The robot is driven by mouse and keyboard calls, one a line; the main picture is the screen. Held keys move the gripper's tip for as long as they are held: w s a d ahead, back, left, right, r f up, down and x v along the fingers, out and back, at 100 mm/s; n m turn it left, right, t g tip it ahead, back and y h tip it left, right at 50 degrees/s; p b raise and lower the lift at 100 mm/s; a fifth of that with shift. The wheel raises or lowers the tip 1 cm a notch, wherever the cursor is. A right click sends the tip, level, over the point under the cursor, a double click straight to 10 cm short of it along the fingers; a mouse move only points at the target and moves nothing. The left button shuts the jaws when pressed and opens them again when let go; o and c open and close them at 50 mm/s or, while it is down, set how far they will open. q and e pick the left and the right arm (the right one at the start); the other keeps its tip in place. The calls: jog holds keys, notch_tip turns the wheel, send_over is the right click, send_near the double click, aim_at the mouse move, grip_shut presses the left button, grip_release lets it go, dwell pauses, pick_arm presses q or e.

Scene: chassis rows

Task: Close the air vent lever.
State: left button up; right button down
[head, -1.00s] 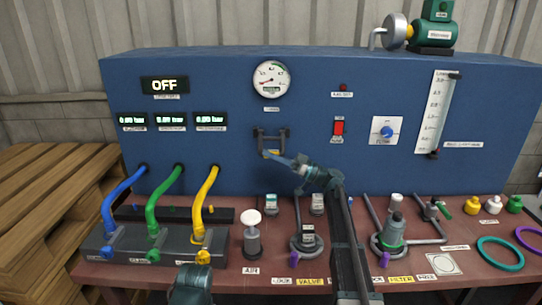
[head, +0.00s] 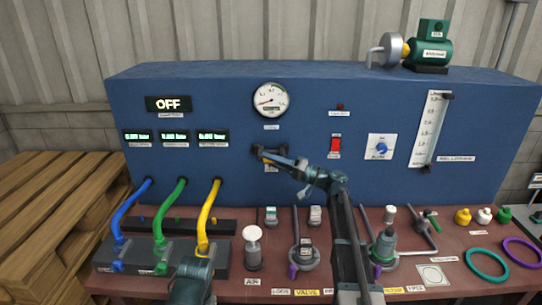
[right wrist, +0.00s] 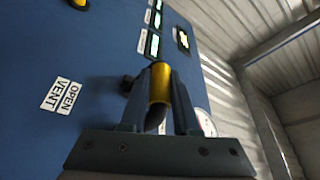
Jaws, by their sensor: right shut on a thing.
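The air vent lever (head: 266,159) is on the blue panel, below the round gauge, and mostly covered by my right gripper (head: 274,158) in the head view. In the right wrist view its yellow handle (right wrist: 160,84) sits between the two dark fingers of my right gripper (right wrist: 157,103), which is shut on it. Labels reading VENT (right wrist: 55,95) and OPEN (right wrist: 70,97) are on the panel beside it. Part of my left arm shows at the bottom of the head view; its gripper is not in view.
The blue panel (head: 225,95) carries a gauge (head: 270,100), an OFF display (head: 169,104) and a red switch (head: 335,145). Blue, green and yellow hoses (head: 209,208) stand left of my right arm.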

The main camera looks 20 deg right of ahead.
jog(key=r+m+p, duration=0.1)
jog(key=m+p, duration=0.1)
jog(key=w+r+m+h+p, duration=0.1)
jog(key=r+m+p, duration=0.1)
jog(key=p, duration=0.1)
jog(key=shift+d+r+h, duration=0.1)
jog(key=shift+r+h, duration=0.2)
jog(key=shift+w+d+r+m+p, duration=0.1)
jog(key=shift+w+r+m+p, duration=0.2)
jog(key=shift+m+p, duration=0.3)
jog(key=shift+w+d+r, duration=0.1)
jog(key=shift+r, duration=0.05)
jog(key=c, duration=0.7)
grip_release()
jog(key=v, duration=1.3)
jog(key=shift+s+d+r, duration=0.2)
jog(key=shift+s+d, duration=0.05)
